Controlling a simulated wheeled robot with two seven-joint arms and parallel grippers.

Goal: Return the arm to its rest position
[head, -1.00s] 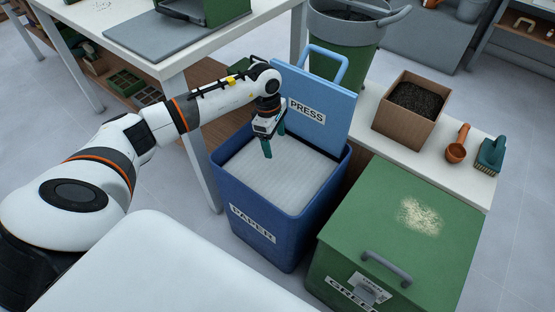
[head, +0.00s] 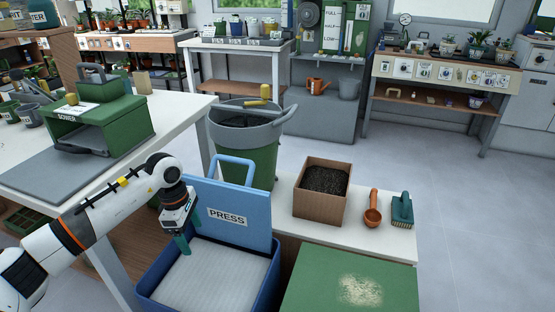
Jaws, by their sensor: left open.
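My left arm comes in from the left, and its gripper (head: 184,236) points down over the left part of the blue paper bin (head: 271,283). The gripper is open and I see nothing between its fingers. The bin is open, with its blue lid marked PRESS (head: 228,213) raised at the back. A flat, pale ribbed surface (head: 205,277) fills the inside of the bin. My right gripper is not in view.
A white table (head: 185,107) bears the green sower (head: 100,122).

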